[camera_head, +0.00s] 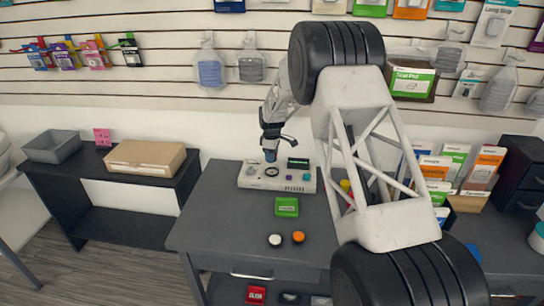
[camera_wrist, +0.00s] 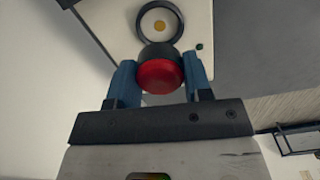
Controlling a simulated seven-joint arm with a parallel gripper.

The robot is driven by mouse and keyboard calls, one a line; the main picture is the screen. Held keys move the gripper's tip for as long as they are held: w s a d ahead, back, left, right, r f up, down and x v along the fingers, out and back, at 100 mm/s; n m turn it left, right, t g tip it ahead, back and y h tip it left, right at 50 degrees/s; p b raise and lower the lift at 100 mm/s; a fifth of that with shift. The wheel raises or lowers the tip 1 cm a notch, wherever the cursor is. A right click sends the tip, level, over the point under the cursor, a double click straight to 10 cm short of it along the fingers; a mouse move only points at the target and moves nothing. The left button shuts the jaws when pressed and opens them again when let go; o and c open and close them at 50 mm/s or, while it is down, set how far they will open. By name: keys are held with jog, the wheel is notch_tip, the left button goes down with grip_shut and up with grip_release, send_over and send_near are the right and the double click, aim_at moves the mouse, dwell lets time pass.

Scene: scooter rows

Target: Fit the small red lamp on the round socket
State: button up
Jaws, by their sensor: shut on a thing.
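In the wrist view, my gripper (camera_wrist: 160,73) has its two blue fingers on either side of the small red lamp (camera_wrist: 160,76), which has a dark base. The round socket (camera_wrist: 142,22) is a black ring with a yellow spot in its middle, on a white panel. The lamp appears just below the ring in the picture; I cannot tell the height between them. In the head view, my gripper (camera_head: 271,154) hangs over the back left part of the white panel (camera_head: 300,187). The lamp is not discernible there.
The panel stands on a grey table (camera_head: 215,215). A green box (camera_head: 287,207), a white-topped disc (camera_head: 275,240) and an orange disc (camera_head: 298,237) lie in front of it. A cardboard box (camera_head: 146,157) and grey bin (camera_head: 52,147) sit on the left bench. Packages stand at right.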

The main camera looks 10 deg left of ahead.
aim_at(272, 172)
jog(key=shift+f, duration=0.25)
jog(key=shift+f, duration=2.5)
jog(key=shift+f, duration=0.35)
dwell(0.3)
jog(key=o, duration=1.4)
jog(key=shift+r, duration=0.15)
jog(key=shift+r, duration=2.8)
